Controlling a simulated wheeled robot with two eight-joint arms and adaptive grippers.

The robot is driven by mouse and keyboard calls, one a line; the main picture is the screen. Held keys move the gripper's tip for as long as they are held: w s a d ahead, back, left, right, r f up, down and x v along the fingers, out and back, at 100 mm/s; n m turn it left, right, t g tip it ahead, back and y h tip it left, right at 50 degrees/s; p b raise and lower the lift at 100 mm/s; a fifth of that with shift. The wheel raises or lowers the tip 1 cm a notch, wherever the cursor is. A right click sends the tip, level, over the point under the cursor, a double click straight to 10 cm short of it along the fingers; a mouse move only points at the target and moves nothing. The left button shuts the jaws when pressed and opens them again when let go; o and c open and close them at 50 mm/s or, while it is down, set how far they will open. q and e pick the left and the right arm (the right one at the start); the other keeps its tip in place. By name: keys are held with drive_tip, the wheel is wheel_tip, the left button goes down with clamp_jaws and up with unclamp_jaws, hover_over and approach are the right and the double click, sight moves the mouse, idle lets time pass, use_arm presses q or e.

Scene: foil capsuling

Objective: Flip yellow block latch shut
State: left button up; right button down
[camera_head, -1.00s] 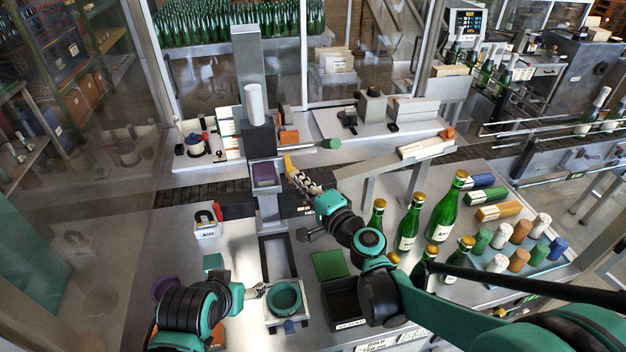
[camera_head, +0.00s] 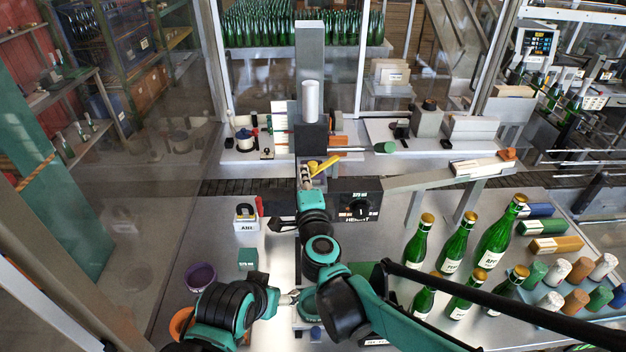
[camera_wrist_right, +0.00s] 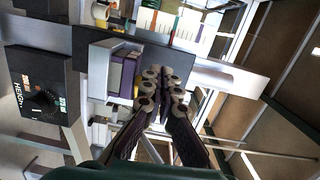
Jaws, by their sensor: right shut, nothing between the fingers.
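The yellow block latch (camera_head: 324,164) is a slim yellow bar at the front of the machine column, slanting up to the right. My right gripper (camera_head: 306,172) is shut and empty, close beside the latch's left, lower end. Whether they touch is unclear. In the right wrist view the shut fingers (camera_wrist_right: 165,85) point at the dark machine part beside the purple block (camera_wrist_right: 122,75); a small yellow piece shows at that block's edge. My left gripper (camera_head: 288,298) is low over the table by the tray; its fingers are too small to read.
A black height dial box (camera_head: 358,203) stands just right of my right gripper.

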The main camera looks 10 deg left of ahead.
drive_tip(key=shift+w+a+b, duration=0.3)
drive_tip(key=shift+w+a, duration=0.4)
drive_tip(key=shift+a, duration=0.3)
drive_tip(key=shift+d, duration=0.1)
idle(0.6)
